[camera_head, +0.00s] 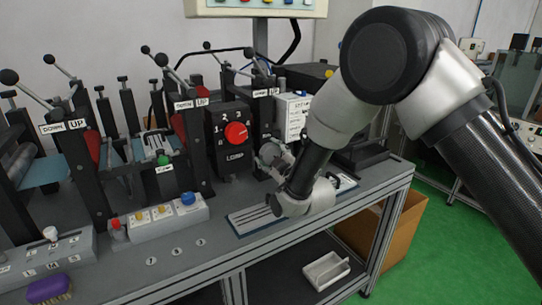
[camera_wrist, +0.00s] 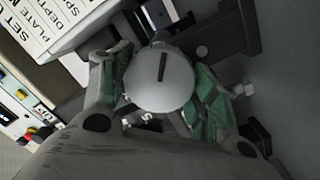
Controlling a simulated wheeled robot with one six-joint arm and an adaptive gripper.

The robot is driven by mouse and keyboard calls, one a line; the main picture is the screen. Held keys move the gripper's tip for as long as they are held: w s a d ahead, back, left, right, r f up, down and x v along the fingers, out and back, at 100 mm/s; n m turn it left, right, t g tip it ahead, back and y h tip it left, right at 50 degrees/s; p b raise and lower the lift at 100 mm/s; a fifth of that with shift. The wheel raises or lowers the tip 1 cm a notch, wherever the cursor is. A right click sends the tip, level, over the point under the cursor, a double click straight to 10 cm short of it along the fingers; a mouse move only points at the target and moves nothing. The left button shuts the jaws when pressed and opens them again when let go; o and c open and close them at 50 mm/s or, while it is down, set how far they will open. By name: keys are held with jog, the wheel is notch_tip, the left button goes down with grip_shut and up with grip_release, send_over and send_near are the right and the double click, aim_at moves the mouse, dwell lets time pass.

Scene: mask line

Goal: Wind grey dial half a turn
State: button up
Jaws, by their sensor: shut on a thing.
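The grey dial (camera_wrist: 150,92) is a round, pale knob with a dark slot line, which points nearly straight up in the wrist view. My gripper (camera_head: 273,156) reaches in from the right in the head view, beside the black machine block. In the wrist view its two green-padded fingers stand to the left and right of the dial, shut on it.
A black box with a red knob (camera_head: 236,133) stands left of my gripper. A white lettered panel (camera_wrist: 66,22) is close by the left finger. Levers with black ball ends rise further left. A button box (camera_head: 155,219) and a flat blue-edged tray (camera_head: 246,222) lie in front.

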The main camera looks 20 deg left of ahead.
jog(key=m, duration=0.5)
jog(key=shift+g, duration=0.3)
jog(key=m, duration=0.5)
dwell(0.4)
jog(key=o, duration=1)
jog(key=v, duration=1.2)
jog(key=shift+w+d+r, duration=0.1)
jog(key=shift+r, duration=0.15)
